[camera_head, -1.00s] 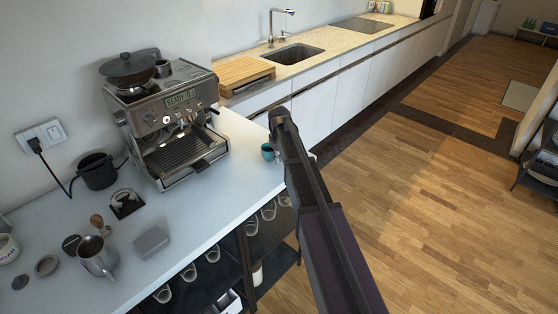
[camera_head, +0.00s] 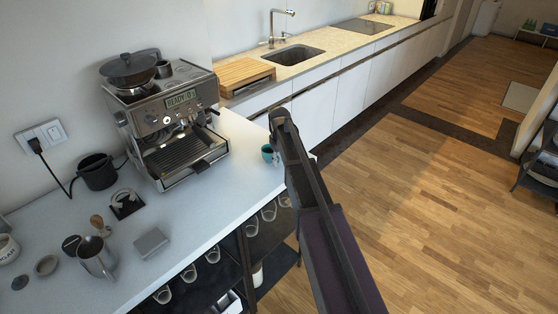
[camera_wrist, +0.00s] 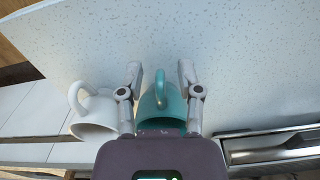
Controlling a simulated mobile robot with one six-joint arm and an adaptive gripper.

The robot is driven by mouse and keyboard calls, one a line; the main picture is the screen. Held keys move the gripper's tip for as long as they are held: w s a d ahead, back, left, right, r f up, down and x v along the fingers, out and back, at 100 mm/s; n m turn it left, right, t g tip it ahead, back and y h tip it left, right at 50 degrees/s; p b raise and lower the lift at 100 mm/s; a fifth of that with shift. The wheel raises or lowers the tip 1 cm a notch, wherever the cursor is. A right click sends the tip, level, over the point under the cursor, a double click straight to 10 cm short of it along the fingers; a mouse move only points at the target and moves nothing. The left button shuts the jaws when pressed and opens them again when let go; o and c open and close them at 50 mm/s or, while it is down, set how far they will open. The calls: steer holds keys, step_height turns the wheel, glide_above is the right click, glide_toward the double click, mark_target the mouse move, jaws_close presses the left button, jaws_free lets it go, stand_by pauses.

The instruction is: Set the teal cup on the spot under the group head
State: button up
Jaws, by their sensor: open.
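The teal cup (camera_wrist: 172,107) lies between the two open fingers of my gripper (camera_wrist: 160,90) in the wrist view, its handle facing up in the picture. In the head view the teal cup (camera_head: 268,153) stands near the counter's right end, partly hidden by my arm; the gripper itself is hidden there. The espresso machine (camera_head: 172,120) stands on the counter to the left, its display lit. The drip tray (camera_head: 180,152) under its group head looks empty.
A white cup (camera_wrist: 93,115) stands left of the teal cup in the wrist view. A wooden board (camera_head: 243,72) lies behind the counter's right end. A steel pitcher (camera_head: 96,258) and a grey block (camera_head: 150,243) stand at the front left. The counter before the machine is clear.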

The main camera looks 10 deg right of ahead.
step_height(320, 180, up, 14)
steer(key=p, duration=1.3)
steer(key=shift+s+f, duration=0.15)
steer(key=shift+s+a, duration=0.1)
stand_by(0.4)
steer(key=s+m, duration=0.5)
steer(key=s, duration=2.3)
steer(key=shift+s+m, duration=0.15)
steer(key=shift+m, duration=0.25)
steer(key=shift+a, duration=0.1)
step_height(320, 180, down, 5)
steer(key=b, duration=0.4)
steer(key=shift+r, duration=0.2)
